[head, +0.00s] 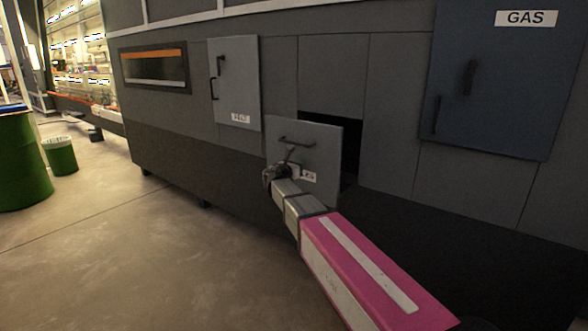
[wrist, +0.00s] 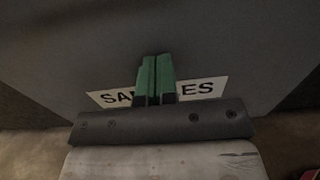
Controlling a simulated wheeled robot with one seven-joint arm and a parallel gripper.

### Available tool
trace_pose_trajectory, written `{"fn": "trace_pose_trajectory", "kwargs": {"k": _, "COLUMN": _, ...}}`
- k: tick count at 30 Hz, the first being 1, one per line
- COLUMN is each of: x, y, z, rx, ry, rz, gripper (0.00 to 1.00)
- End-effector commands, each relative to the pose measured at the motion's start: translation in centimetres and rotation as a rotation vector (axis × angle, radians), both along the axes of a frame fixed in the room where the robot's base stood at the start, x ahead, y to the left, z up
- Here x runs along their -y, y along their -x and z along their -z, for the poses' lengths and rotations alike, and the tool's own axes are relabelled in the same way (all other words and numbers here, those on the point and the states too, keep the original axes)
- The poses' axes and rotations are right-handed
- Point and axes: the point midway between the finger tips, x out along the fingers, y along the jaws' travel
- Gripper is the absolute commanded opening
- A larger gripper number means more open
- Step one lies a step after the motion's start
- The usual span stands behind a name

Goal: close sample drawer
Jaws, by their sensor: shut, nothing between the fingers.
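The sample drawer (head: 325,150) stands pulled out of the machine, with a dark opening (head: 330,125) showing behind its grey front. A dark bar handle (head: 296,141) sits near the top of that front. My gripper (head: 288,160) is in front of the drawer face, just below the handle. In the wrist view my gripper's green fingers (wrist: 156,80) are together with nothing held. They overlap the middle of a white label (wrist: 205,90) reading "SA…ES" on the drawer front (wrist: 160,35). I cannot tell whether the fingertips touch the face.
A grey door (head: 235,85) with a handle is to the left of the drawer. A dark blue GAS door (head: 500,75) is to the right. Green barrels (head: 22,160) stand far left. The floor (head: 150,240) in front of the machine is clear.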

Motion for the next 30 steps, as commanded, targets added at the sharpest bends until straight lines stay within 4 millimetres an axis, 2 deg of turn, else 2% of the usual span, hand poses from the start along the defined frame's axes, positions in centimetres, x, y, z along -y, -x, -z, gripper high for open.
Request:
{"fn": "trace_pose_trajectory", "kwargs": {"k": 1, "x": 0.6, "y": -1.1, "z": 0.0, "rx": 0.0, "ry": 0.0, "rz": 0.002, "gripper": 0.0}}
{"fn": "trace_pose_trajectory", "kwargs": {"k": 18, "x": 7.0, "y": -9.9, "z": 0.0, "rx": 0.0, "ry": 0.0, "rz": 0.002, "gripper": 0.0}}
{"fn": "trace_pose_trajectory", "kwargs": {"k": 30, "x": 10.9, "y": -15.3, "z": 0.0, "rx": 0.0, "ry": 0.0, "rz": 0.001, "gripper": 0.0}}
